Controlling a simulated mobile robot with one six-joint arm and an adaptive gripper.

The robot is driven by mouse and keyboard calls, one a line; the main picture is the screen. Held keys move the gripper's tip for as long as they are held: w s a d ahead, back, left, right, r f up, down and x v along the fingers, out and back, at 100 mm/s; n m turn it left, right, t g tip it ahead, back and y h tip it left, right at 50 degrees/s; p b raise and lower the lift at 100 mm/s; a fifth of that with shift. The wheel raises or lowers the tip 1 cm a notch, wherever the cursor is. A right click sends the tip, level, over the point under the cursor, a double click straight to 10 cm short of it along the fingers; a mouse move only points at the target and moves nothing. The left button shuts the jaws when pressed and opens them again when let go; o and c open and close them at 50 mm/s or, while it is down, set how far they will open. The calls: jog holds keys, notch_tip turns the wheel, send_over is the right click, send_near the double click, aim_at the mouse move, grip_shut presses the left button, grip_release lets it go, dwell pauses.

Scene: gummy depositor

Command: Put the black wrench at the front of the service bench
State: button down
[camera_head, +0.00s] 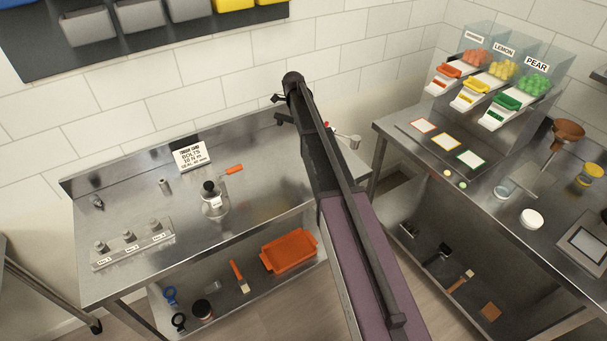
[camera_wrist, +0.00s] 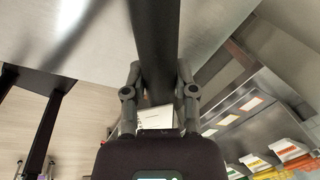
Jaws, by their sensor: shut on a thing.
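My gripper (camera_wrist: 159,94) is shut on a dark bar in the wrist view, which I take for the black wrench (camera_wrist: 155,45). The bar runs between the two fingers and out of the top of the picture. Its far end is out of sight. The steel service bench (camera_head: 130,208) stands at the left in the head view. Its top also shows at the upper left of the wrist view (camera_wrist: 100,35). In the head view my arm crosses the bench's right part and hides most of the gripper, so I cannot tell its height or contact there.
An orange tray (camera_head: 289,251) lies on the lower shelf. Candy dispensers (camera_head: 496,85) stand right. The bench's front middle is clear.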

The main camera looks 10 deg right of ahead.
jog(key=s+a+f+n+b, duration=0.2)
jog(key=s+f+n+b, duration=0.1)
jog(key=s, duration=0.6)
jog(key=s+a+f+n+y+b, duration=0.1)
jog(key=s+a+f+n+b, duration=0.1)
jog(key=s, duration=0.7)
jog(key=s+a+f+n+t+b, duration=0.1)
jog(key=s+f+n+b, duration=0.3)
jog(key=s, duration=0.5)
jog(key=shift+a+f+n+y+b, duration=0.3)
jog(key=shift+a+n+b, duration=0.1)
jog(key=shift+a+n, duration=0.55)
jog(key=shift+w+d, duration=0.1)
jog(key=b, duration=0.1)
send_over(289, 179)
jog(key=s, duration=0.2)
jog(key=shift+f, duration=0.7)
jog(key=shift+w, duration=0.3)
jog(key=shift+b+x, duration=1)
jog(key=shift+b, duration=0.1)
jog(key=shift+b+x, duration=0.9)
jog(key=shift+s, duration=0.1)
